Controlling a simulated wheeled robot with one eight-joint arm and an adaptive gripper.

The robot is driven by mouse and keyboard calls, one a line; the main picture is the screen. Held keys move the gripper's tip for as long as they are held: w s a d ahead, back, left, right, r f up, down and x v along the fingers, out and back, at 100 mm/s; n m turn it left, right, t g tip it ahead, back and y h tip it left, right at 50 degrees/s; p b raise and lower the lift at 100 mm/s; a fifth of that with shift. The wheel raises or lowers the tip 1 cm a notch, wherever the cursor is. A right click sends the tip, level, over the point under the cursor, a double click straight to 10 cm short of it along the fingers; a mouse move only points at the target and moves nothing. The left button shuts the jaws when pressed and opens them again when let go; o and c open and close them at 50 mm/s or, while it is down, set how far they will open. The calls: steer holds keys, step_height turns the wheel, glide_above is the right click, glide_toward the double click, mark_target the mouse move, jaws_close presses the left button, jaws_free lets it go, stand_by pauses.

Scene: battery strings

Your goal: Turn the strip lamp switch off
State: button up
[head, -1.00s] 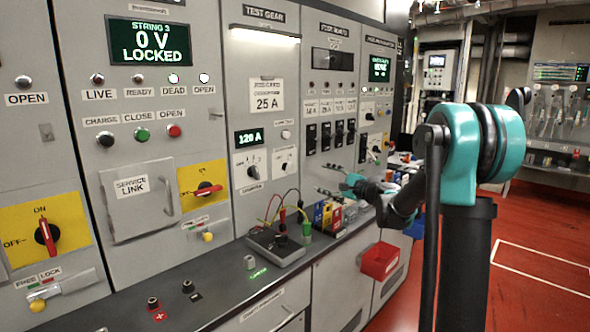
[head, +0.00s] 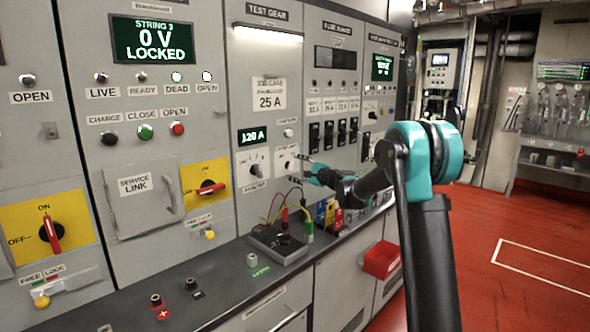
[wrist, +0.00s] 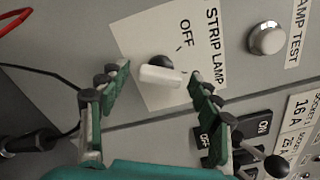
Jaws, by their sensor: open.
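The strip lamp switch (wrist: 160,76) is a white bar knob on a white plate marked STRIP LAMP and OFF in the wrist view. Its bar lies across the picture, and the OFF mark is above it. My gripper (wrist: 161,72) is open, with one green-padded finger on each side of the knob and gaps visible. Whether the fingertips reach the knob's depth is unclear. In the head view my gripper (head: 299,168) is at the switch plate (head: 285,153), partly covering it. The strip lamp (head: 268,33) above glows white.
A lamp test button (wrist: 267,39) and a black ON/OFF rocker (wrist: 258,127) are near the switch. Below, a test box (head: 277,245) with red, black and green leads stands on the bench. A red bin (head: 381,260) hangs at the bench front. The red floor at right is clear.

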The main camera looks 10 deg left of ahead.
steer(key=shift+w+a, duration=0.1)
steer(key=shift+a, duration=0.05)
steer(key=c, duration=1.2)
steer(key=shift+o, duration=0.2)
steer(key=shift+n, duration=0.3)
steer(key=n, duration=0.5)
steer(key=shift+n, duration=0.3)
steer(key=n, duration=0.5)
steer(key=shift+n, duration=0.3)
